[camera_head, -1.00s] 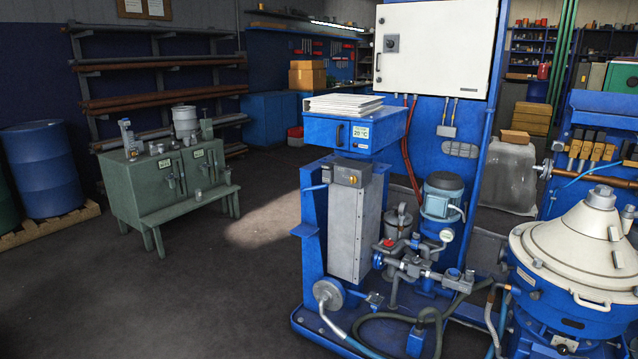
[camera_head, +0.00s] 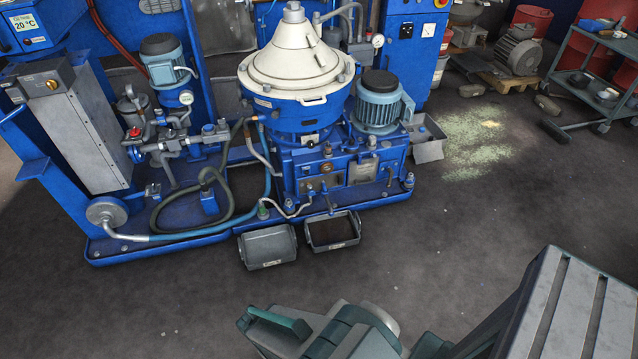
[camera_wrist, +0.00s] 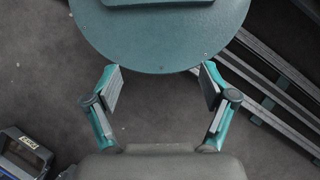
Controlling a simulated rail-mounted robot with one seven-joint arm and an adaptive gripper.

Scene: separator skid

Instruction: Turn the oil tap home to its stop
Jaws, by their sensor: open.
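No part that I can name for sure as the oil tap shows now. The blue separator skid (camera_head: 215,228) stands across the upper middle of the head view, with a white conical separator bowl (camera_head: 294,58) on it. Small valves and fittings (camera_head: 168,140) sit left of the bowl, too small to tell which is which. My gripper (camera_wrist: 159,76) is open and empty in the wrist view, its two teal fingers apart and pointing up the picture. Nothing is between the fingers but bare floor and the edge of a teal round surface.
Two grey bins, one empty-looking (camera_head: 268,247) and one with dark contents (camera_head: 332,231), stand on the floor before the skid. A bin corner (camera_wrist: 22,152) shows at lower left in the wrist view. A trolley (camera_head: 600,75) is at upper right. Floor between is clear.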

